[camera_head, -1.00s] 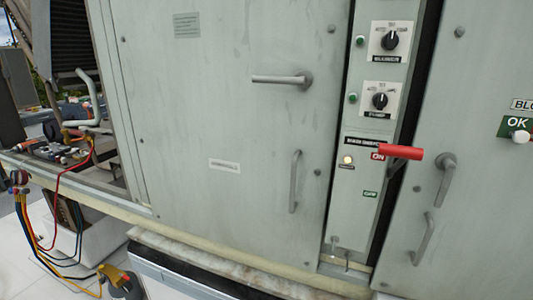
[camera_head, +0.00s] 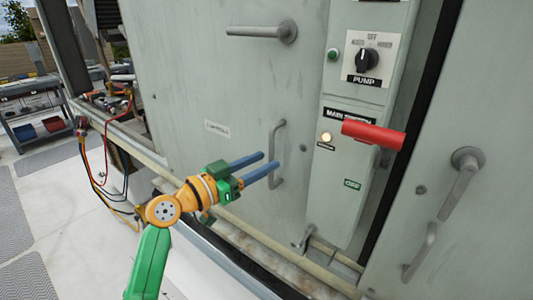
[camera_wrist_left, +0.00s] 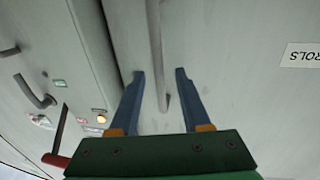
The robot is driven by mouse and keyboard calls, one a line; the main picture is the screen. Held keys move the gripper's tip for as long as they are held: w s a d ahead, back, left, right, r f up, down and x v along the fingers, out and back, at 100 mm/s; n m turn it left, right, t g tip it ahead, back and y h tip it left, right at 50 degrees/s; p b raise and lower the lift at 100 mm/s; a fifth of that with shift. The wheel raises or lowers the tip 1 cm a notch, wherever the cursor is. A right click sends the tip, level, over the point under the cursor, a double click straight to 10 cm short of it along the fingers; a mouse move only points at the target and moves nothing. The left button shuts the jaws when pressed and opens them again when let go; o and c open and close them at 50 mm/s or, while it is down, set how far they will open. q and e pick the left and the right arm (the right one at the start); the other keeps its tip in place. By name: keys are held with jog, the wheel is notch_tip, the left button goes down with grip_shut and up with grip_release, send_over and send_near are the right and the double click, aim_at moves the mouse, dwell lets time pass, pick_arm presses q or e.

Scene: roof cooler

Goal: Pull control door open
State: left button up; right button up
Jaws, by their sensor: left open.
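The control door (camera_head: 195,75) is a large grey-green panel, and it looks closed. It has a horizontal lever handle (camera_head: 262,30) near the top and a vertical pull handle (camera_head: 276,152) lower down. My left gripper (camera_head: 268,168) is open, with its two blue fingers pointing at the vertical pull handle. In the left wrist view the pull handle (camera_wrist_left: 155,50) runs between the open fingers (camera_wrist_left: 160,78); I cannot tell whether they touch it. A label ending in "ROLS" (camera_wrist_left: 300,55) is on the door there. My right gripper is not in view.
Right of the door is a switch strip with a pump knob (camera_head: 367,60) and a red main switch handle (camera_head: 373,135) that sticks out. Another panel (camera_head: 470,110) with handles is at the far right. Gauge hoses (camera_head: 95,160) hang at the left.

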aim_at(271, 184)
pick_arm(q)
jog(key=x, duration=0.3)
jog(key=shift+w+d+f, duration=0.1)
jog(key=shift+d, duration=0.15)
jog(key=shift+a, duration=0.2)
grip_shut()
dwell(0.9)
